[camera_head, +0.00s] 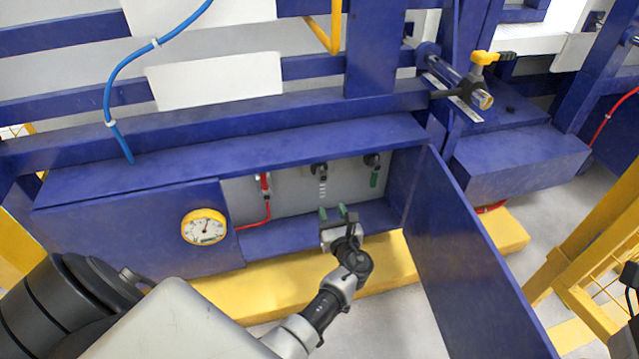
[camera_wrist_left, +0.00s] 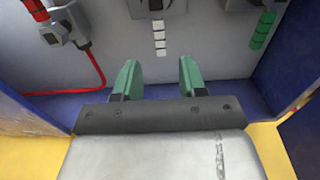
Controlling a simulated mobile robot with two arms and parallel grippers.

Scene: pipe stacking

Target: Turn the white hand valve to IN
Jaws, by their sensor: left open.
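The white hand valve (camera_head: 322,185) hangs from a dark fitting on the grey back wall of the open blue cabinet. Its white ribbed handle points straight down, and it also shows at the top of the left wrist view (camera_wrist_left: 159,38). My left gripper (camera_head: 333,213) is in front of the cabinet opening, below the white handle. Its green fingertips (camera_wrist_left: 155,80) are apart with nothing between them, and they do not touch the valve. Any IN marking is too small or hidden to read. My right gripper is not in view.
A red valve (camera_head: 264,183) with a red hose is left of the white one; a green valve (camera_head: 374,178) is right. A round yellow gauge (camera_head: 205,227) sits on the blue panel. The open cabinet door (camera_head: 470,250) bounds the right side. A yellow ledge (camera_head: 390,262) runs below.

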